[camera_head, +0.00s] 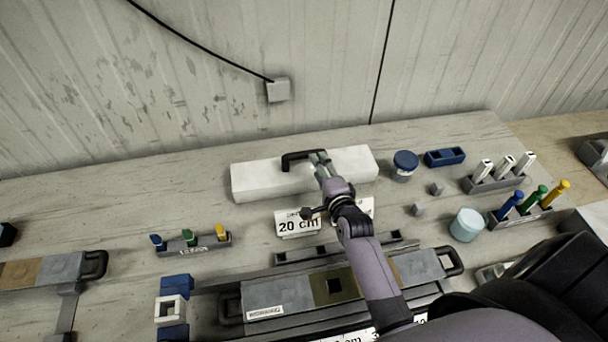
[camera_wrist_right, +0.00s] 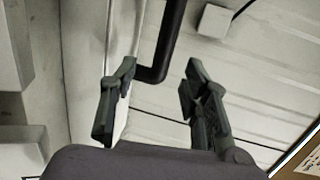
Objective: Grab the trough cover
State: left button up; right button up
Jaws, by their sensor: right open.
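The trough cover (camera_head: 262,180) looks like a long white block lying at the back of the bench near the wall. A black handle (camera_head: 298,157) stands on its top; the handle also shows in the right wrist view (camera_wrist_right: 168,42). My right gripper (camera_head: 319,158) is at the handle's right end, above the cover, and hides part of it. My left gripper is not in view.
A "20 cm" sign (camera_head: 297,224) stands in front of the cover. Marker racks (camera_head: 495,184) are farther right. A grey trough assembly (camera_head: 300,293) lies in front, below my arm.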

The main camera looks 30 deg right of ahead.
aim_at(313, 170)
jog(key=b+x, duration=0.3)
jog(key=x, duration=0.1)
jog(key=shift+w+a+b, duration=0.1)
jog(key=shift+w+b, duration=0.2)
jog(key=shift+w, duration=0.05)
jog(key=shift+w+f, duration=0.1)
jog(key=shift+w, duration=0.35)
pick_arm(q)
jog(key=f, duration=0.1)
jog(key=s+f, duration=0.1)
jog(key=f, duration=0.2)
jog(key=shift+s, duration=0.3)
pick_arm(e)
jog(key=c, duration=0.7)
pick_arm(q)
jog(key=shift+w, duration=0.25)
pick_arm(e)
grip_shut()
